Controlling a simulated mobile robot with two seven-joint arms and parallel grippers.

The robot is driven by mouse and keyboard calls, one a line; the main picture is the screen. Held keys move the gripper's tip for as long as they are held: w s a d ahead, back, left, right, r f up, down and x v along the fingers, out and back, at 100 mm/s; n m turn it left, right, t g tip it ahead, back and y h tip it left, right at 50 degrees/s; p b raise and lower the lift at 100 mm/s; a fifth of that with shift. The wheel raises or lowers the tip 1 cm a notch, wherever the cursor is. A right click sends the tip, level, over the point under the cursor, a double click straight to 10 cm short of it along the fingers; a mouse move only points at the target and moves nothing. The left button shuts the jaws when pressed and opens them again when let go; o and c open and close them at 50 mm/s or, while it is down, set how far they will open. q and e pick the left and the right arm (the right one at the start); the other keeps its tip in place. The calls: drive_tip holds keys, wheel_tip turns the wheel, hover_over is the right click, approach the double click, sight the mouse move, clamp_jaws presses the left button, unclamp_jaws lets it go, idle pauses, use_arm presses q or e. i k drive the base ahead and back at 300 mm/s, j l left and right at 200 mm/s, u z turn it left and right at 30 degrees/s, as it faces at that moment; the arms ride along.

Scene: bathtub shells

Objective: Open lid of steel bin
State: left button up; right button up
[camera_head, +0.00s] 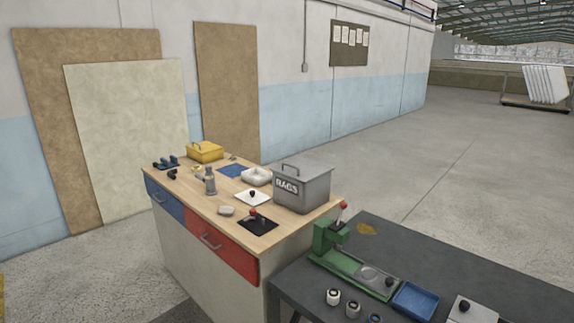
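The steel bin (301,192) is a grey box marked "RAGS". It stands at the right end of the wooden-topped workbench. Its lid (305,171) looks shut, with a bar handle (290,169) on the top at the left side. Neither my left gripper nor my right gripper shows in this view.
The workbench (185,205) has blue and red drawers and holds a yellow box (205,151), a white tray (256,176) and small tools. A dark table (490,280) with a green press (345,262) and a blue tray (415,300) stands in front at right. Open floor lies beyond.

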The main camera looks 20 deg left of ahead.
sight(304, 170)
drive_tip(key=i+j, duration=0.15)
drive_tip(key=j, duration=0.5)
drive_tip(key=i+j+z, duration=0.1)
drive_tip(key=j, duration=0.5)
drive_tip(key=i+j, duration=0.15)
drive_tip(key=j, duration=0.5)
drive_tip(key=i+j+z, duration=0.1)
drive_tip(key=j, duration=0.55)
drive_tip(key=j+z, duration=0.1)
drive_tip(key=j, duration=0.55)
drive_tip(key=i, duration=0.05)
